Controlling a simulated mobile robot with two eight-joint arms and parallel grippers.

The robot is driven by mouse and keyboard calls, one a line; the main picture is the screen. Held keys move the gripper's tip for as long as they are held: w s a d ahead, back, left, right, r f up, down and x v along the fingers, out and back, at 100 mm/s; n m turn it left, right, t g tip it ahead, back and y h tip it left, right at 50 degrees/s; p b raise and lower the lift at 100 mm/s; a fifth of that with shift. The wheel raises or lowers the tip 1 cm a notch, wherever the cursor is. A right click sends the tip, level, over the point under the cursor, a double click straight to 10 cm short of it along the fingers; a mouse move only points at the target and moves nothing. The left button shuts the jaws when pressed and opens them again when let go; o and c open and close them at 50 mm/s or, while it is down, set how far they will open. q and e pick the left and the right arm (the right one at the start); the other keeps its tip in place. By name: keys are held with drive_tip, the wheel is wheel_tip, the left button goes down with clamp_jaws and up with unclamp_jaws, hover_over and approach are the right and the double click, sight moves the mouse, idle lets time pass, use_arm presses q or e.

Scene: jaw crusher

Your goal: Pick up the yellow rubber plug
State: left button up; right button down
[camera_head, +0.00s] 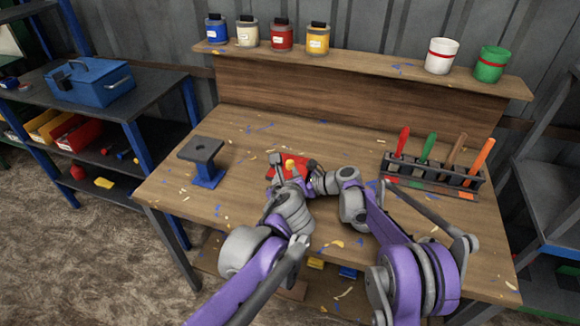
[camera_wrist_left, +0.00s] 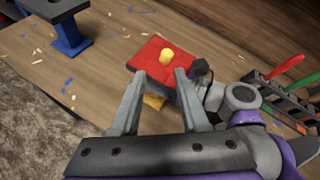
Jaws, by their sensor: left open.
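The yellow rubber plug (camera_head: 290,163) sits upright on a red block (camera_head: 272,172) in the middle of the workbench. In the left wrist view the plug (camera_wrist_left: 166,57) stands on the red top (camera_wrist_left: 148,55), just beyond my fingertips. My left gripper (camera_wrist_left: 160,74) is open and empty, its two fingers reaching toward the near edge of the red block. In the head view it partly covers the block. My right gripper (camera_head: 312,168) is at the block's right side, with its dark tip beside it. Whether its jaws are open or shut is hidden.
A tool rack (camera_head: 432,172) with several coloured handles stands at the right. A small blue-legged stand (camera_head: 205,170) is at the left of the bench. Jars and pots line the back shelf (camera_head: 370,62). Small yellow and blue scraps litter the wooden workbench (camera_head: 165,195).

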sight(290, 164)
use_arm(q)
drive_tip(key=w+f+m, duration=0.1)
drive_tip(key=w, duration=0.2)
drive_tip(key=w+f+m, duration=0.2)
drive_tip(key=w, duration=0.1)
drive_tip(key=w+d+f+m+t, duration=0.1)
drive_tip(key=w, duration=0.2)
drive_tip(key=shift+w+f+m, duration=0.1)
drive_tip(key=shift+f+m, duration=0.2)
clamp_jaws()
idle(0.3)
